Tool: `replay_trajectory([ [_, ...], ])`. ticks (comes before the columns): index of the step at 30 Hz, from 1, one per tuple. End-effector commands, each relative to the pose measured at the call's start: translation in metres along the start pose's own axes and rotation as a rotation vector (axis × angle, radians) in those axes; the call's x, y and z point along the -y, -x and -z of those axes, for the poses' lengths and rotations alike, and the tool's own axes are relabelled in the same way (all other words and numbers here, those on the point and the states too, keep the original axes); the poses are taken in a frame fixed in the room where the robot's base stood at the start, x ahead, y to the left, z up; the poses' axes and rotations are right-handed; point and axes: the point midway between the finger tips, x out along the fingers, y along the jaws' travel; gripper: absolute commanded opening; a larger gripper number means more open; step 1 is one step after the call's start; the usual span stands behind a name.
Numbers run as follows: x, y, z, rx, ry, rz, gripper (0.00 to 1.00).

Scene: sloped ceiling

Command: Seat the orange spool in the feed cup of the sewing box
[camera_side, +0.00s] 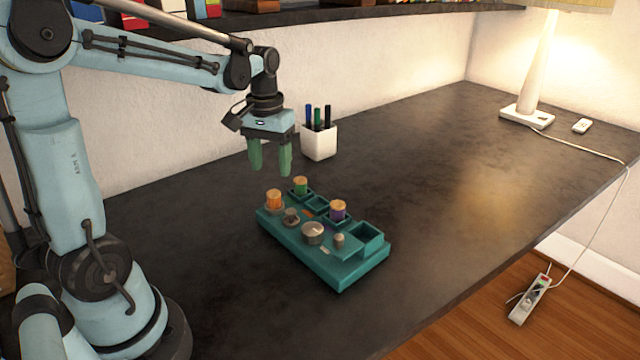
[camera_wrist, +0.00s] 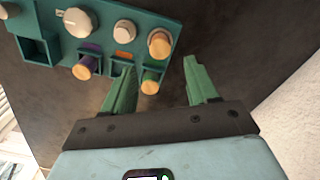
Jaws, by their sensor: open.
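The teal sewing box (camera_side: 345,277) lies on the dark desk. The orange spool (camera_side: 274,198) stands upright at its left end, apart from my gripper; in the wrist view the orange spool (camera_wrist: 160,43) is near the box's right end. A green spool (camera_side: 301,186) and a purple spool (camera_side: 338,210) stand in the back row, with an empty square compartment (camera_side: 318,203) between them. An orange patch (camera_wrist: 124,53) lies beside that compartment. I cannot tell which part is the feed cup. My gripper (camera_side: 270,168) is open and empty, above and behind the box's left end.
The box top also has grey knobs (camera_side: 313,232) and a larger open bin (camera_side: 368,239) at its right end. A white pen cup (camera_side: 319,142) stands behind my gripper. A lamp (camera_side: 533,75) stands at the back right.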

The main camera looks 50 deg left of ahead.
Motion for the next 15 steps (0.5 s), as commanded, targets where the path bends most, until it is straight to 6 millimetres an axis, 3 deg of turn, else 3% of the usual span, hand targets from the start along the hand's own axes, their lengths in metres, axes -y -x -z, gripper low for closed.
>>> replay_trajectory([
  [6, 0.000, 0.030, 0.000, 0.000, 0.000, 0.000, 0.58],
  [15, -0.005, 0.045, -0.005, -0.021, -0.021, -0.003, 0.58],
])
